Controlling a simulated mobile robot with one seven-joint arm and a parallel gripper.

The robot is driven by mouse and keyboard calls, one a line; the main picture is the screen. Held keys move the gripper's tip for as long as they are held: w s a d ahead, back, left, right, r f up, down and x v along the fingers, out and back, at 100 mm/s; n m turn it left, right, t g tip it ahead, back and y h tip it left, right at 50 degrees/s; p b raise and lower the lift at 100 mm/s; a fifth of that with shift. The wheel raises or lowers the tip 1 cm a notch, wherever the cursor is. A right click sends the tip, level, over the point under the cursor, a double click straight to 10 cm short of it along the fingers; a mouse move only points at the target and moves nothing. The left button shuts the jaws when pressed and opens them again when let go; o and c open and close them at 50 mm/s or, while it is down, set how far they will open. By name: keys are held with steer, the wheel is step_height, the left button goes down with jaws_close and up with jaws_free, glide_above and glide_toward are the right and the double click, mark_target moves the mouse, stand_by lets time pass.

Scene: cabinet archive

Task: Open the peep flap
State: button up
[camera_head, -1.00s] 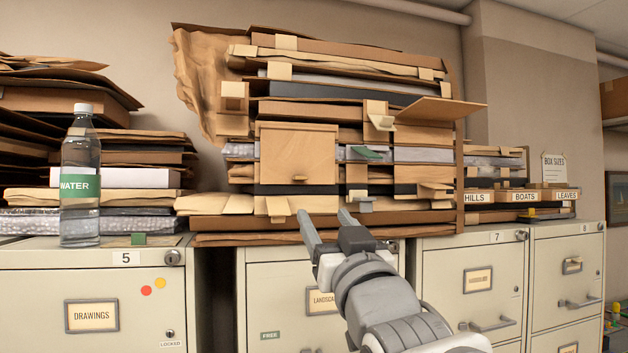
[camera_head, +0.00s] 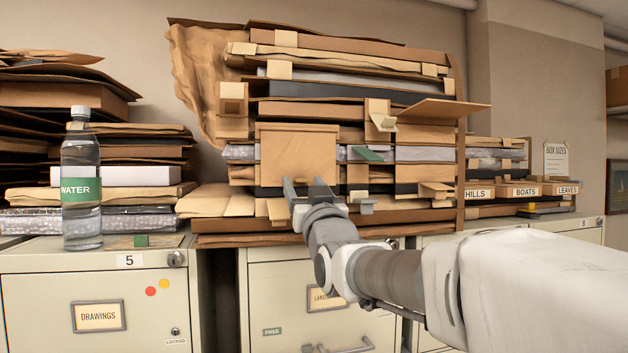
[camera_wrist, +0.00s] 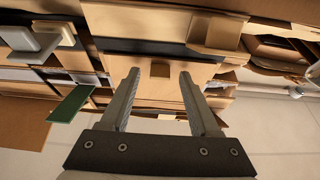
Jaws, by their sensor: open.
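I take the peep flap (camera_head: 298,150) to be the square tan panel low in the middle of the box stack. It hangs flat and closed, and a small tab is near its lower edge. My gripper (camera_head: 303,184) is open and empty at the panel's lower edge, its fingers hiding the tab in the head view. In the wrist view, which looks upside down, the small tab (camera_wrist: 160,69) shows between the tips of my gripper (camera_wrist: 159,75), and the flap (camera_wrist: 158,92) shows behind it. I cannot tell whether the fingers touch anything.
A tan board (camera_head: 440,109) juts out at right. A green tab (camera_head: 367,153) and several cardboard tabs stick out beside the panel. A water bottle (camera_head: 81,180) stands on the left cabinet (camera_head: 100,290). Labelled boxes (camera_head: 525,191) sit at right.

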steer(key=shift+w, duration=0.2)
jaws_close()
stand_by(1.4)
